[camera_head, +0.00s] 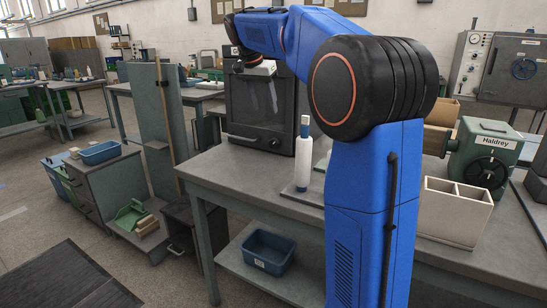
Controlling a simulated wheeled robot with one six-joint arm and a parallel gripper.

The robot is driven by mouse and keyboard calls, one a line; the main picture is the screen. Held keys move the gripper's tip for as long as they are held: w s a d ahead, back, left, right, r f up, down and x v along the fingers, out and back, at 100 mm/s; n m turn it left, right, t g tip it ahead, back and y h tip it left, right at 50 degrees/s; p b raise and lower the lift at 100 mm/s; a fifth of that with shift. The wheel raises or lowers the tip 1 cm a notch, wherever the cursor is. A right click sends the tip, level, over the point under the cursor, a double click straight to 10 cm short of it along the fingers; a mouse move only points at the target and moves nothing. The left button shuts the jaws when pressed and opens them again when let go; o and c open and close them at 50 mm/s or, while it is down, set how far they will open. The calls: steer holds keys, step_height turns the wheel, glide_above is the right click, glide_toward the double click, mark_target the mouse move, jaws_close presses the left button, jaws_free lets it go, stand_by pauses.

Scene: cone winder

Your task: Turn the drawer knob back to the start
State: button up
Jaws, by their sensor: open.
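A dark cabinet (232,112) with a window-like front stands on the workbench. A small round dark knob (275,143) sits low on its front; I cannot tell if this is the drawer knob or how far it is turned. My gripper (262,104) hangs from the end of my blue arm in front of the cabinet's upper front, above the knob and apart from it. Its pale body shows, and two light finger shapes below it stand apart, open with nothing seen between them. The fingertips are hard to make out against the dark front. My arm hides the bench's middle.
A white bottle (303,165) stands on the workbench (225,170) right of the cabinet, close to my arm. A divided cream box (450,212) and a green Haldrey machine (485,152) are further right. A blue bin (268,252) sits on the lower shelf.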

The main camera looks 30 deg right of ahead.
steer(key=s+a+f+n, duration=0.2)
steer(key=s+a+f, duration=0.1)
steer(key=s, duration=0.4)
steer(key=s+a+f+n+t+y, duration=0.1)
steer(key=s+a+f+n, duration=0.1)
steer(key=s, duration=0.5)
steer(key=s+a+f+n+y, duration=0.1)
steer(key=s+a+f+n, duration=0.1)
steer(key=s, duration=0.6)
steer(key=shift+a+f+n, duration=0.4)
steer(key=shift+a+f, duration=0.4)
steer(key=shift+a, duration=0.05)
